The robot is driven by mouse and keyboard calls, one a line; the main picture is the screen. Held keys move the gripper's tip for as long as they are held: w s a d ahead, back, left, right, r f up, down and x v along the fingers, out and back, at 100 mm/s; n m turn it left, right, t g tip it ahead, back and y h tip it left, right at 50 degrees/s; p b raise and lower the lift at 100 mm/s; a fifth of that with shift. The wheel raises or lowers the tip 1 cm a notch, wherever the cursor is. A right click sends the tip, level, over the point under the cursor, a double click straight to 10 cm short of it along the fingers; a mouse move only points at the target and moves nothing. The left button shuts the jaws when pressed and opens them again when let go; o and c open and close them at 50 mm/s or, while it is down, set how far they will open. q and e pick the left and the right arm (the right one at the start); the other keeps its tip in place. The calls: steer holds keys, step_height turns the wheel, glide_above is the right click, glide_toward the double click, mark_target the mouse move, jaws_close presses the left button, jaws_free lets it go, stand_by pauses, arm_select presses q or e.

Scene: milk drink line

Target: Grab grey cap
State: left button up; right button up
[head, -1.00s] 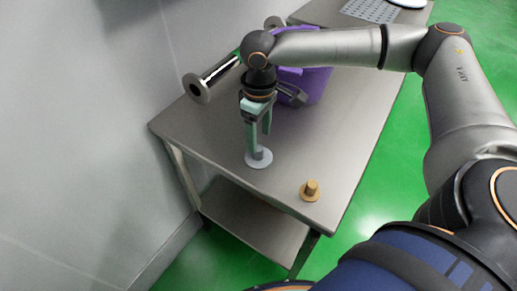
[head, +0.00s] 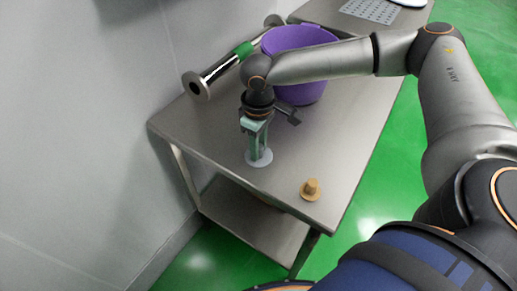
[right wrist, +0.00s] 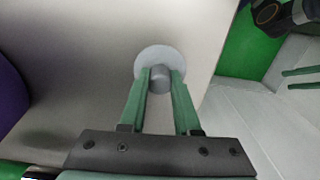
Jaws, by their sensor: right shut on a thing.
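The grey cap (head: 259,159) is a round flange with a short knob, standing on the steel table near its left front part. It also shows in the right wrist view (right wrist: 159,54), with its knob between the two green fingers. My right gripper (head: 260,152) points down over the cap and is shut on its knob. The cap's flange appears to rest on the table. The fingers hide part of the knob in the head view. My left gripper does not show clearly in the head view.
A tan cap (head: 311,188) stands on the steel table (head: 216,138) near the front right edge. A purple bucket (head: 302,88) and a metal tube with a green band (head: 217,71) are behind my gripper. A grey wall borders the table's left side.

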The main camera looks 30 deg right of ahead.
jaws_close()
steer(key=shift+r, duration=0.1)
stand_by(0.3)
